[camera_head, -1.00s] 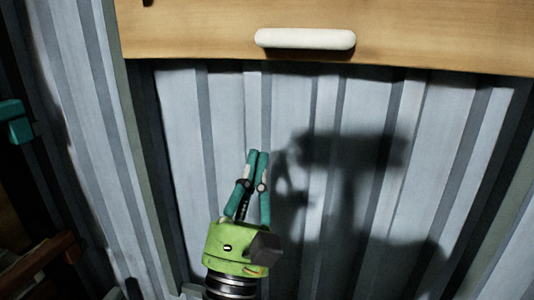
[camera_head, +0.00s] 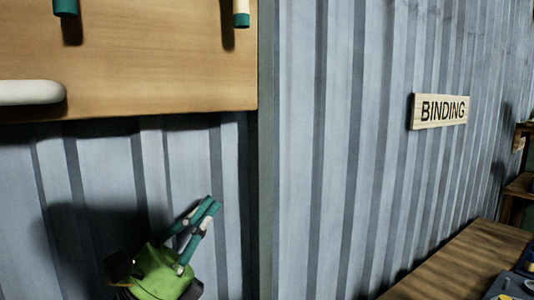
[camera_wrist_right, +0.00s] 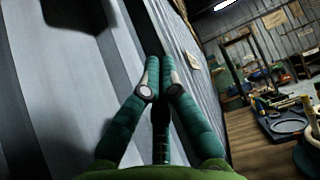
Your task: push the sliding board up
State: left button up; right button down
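The sliding board (camera_head: 160,60) is a light wooden panel at the upper left of the head view. Its lower edge hangs in front of a recess with grey corrugated metal behind. A white rounded handle (camera_head: 30,92) is on the board at the left edge of the picture, partly cut off. My right gripper (camera_head: 212,203) is below the board's lower right part, apart from it. Its teal fingers are together and empty, which the right wrist view also shows (camera_wrist_right: 160,62). My left gripper is not in view.
A grey-green upright post (camera_head: 268,150) borders the board on the right. Beyond it is a corrugated wall with a BINDING sign (camera_head: 440,110). A wooden table (camera_head: 450,265) with tools stands at lower right. Teal-tipped white pegs (camera_head: 240,14) stick out near the board's top.

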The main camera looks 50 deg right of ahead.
jog(key=p+x, duration=0.3)
jog(key=x, duration=0.2)
jog(key=p+x, duration=0.3)
jog(key=x, duration=0.3)
jog(key=shift+a+r, duration=0.2)
jog(key=shift+a, duration=0.05)
notch_tip(320, 180, up, 2)
jog(key=shift+a+r+p, duration=0.1)
jog(key=shift+p, duration=0.65)
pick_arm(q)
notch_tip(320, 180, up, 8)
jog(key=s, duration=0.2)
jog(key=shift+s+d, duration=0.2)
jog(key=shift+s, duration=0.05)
pick_arm(e)
jog(key=shift+a+r, duration=0.1)
jog(key=shift+r, duration=0.25)
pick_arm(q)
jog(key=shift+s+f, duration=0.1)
